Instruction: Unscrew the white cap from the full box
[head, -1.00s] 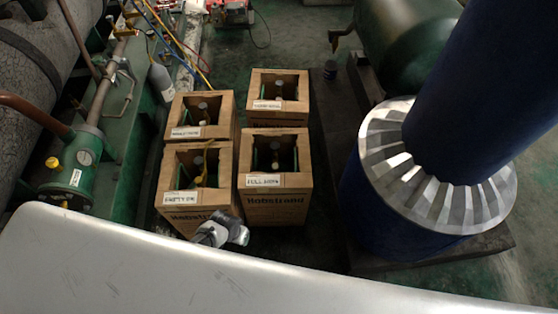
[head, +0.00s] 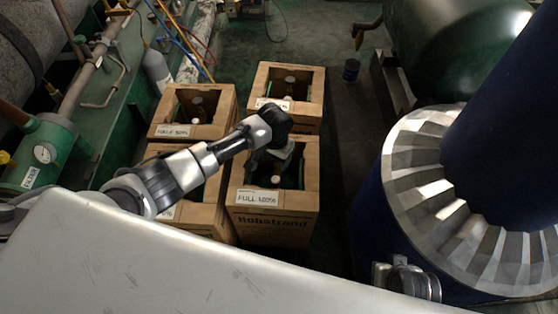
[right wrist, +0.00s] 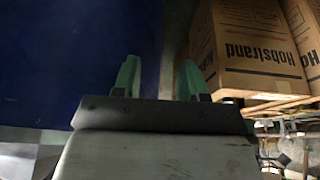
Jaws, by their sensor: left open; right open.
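The full box (head: 275,225) is the front right cardboard carton of the group in the head view, with a label (head: 257,198) that reads "FULL 100%". A small pale cap (head: 276,180) shows inside its open top. My left gripper (head: 282,158) hangs over this opening, pointing down just above and behind the cap, apart from it as far as I can tell. It is open; its fingertips are dark and hard to make out. My right gripper (right wrist: 158,80) has its two green fingers spread with nothing between them, beside a blue surface.
Other cartons stand behind (head: 312,118), behind left (head: 215,128) and left (head: 225,215), the left one partly covered by my left arm. A blue column with a finned silver collar (head: 415,170) stands at right. Cartons also show in the right wrist view (right wrist: 250,40).

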